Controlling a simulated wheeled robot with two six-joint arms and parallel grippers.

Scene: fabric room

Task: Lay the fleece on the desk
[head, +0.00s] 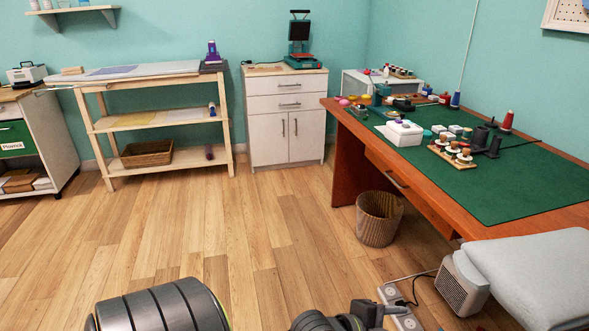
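The desk (443,212) is a reddish-brown table on the right, with a green mat (545,187) over much of its top. I cannot tell for certain which thing is the fleece. Flat cloths lie on the wooden rack at the back left, a grey one (150,70) on its top and a yellowish one (135,119) on its middle shelf. Dark parts of my arms show at the bottom edge, over the floor and short of the desk. No gripper fingertips can be made out.
A white device (404,133), thread spools and a rack of small bottles (452,153) crowd the desk's far half. A wicker bin (379,218), a grey padded seat (535,270) and a power strip (400,308) stand near its front. The middle floor is clear.

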